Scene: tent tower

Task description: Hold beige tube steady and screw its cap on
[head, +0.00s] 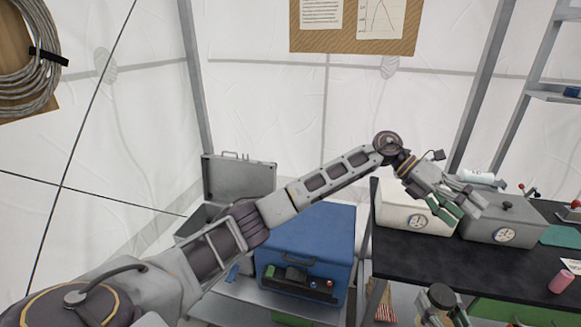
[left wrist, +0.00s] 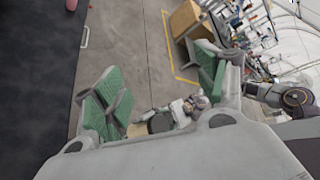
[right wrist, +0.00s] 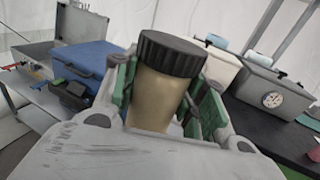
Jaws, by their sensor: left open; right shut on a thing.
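The beige tube (right wrist: 158,95) stands roughly upright in the right wrist view. Its black ribbed cap (right wrist: 172,54) sits on top; I cannot tell how tightly it is screwed on. My right gripper (right wrist: 165,100) is shut around the tube below the cap. In the head view a dark round top that looks like the cap (head: 441,296) shows at the bottom edge, with the tube mostly hidden. My left gripper (head: 458,204) is open and empty, above and beyond the right one, in front of the boxes. Its spread green-padded fingers show in the left wrist view (left wrist: 160,90).
A black table (head: 420,255) at the right carries a white box (head: 400,215) and a grey box (head: 503,225), both with dials. A pink cup (head: 561,281) stands near its front. A blue case (head: 320,235) and an open grey case (head: 238,180) are left of it.

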